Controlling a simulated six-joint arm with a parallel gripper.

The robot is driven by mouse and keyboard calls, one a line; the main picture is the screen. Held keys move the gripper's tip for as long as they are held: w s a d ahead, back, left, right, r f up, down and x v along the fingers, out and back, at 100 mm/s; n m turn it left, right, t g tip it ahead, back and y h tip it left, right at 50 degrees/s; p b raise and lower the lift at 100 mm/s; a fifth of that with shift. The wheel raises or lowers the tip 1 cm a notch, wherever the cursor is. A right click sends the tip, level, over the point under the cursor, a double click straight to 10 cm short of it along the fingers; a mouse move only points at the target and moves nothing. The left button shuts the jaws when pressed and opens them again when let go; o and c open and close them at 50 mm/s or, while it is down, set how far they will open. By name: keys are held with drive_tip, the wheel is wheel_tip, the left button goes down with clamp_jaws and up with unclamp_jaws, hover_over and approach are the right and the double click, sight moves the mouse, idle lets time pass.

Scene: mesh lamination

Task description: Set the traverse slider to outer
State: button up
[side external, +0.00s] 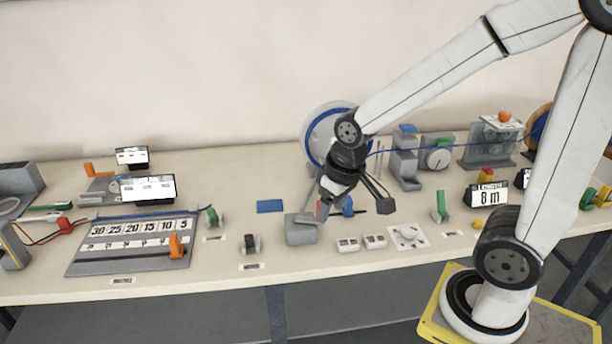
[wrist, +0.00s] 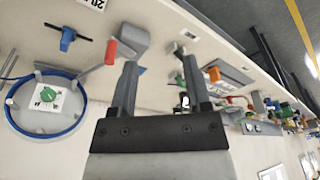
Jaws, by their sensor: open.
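My gripper (side external: 318,206) hangs low over the middle of the bench, jaws open. In the wrist view its two fingers (wrist: 162,72) stand apart with nothing visible between them. A grey block (side external: 300,230) with a red handle is beside the fingertips; in the wrist view the red handle (wrist: 112,50) shows just left of the left fingertip. No readable label shows which part is the traverse slider.
A numbered board (side external: 130,242) with an orange pointer (side external: 175,246) lies at left. A black-and-grey lever (side external: 250,244) and a green lever (side external: 212,215) stand near it. White switches (side external: 348,244) and a dial plate (side external: 408,236) lie at the front right. A blue-rimmed reel (side external: 318,130) stands behind.

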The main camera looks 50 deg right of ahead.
drive_tip(key=w+d+m, duration=0.2)
drive_tip(key=w+d, duration=0.3)
drive_tip(key=m+g, duration=0.2)
drive_tip(key=m, duration=0.4)
hover_over(349, 198)
wheel_tip(349, 198, down, 11)
drive_tip(key=shift+r, duration=0.1)
drive_tip(key=shift+f, duration=0.4)
drive_tip(key=shift+f, duration=3.9)
clamp_jaws()
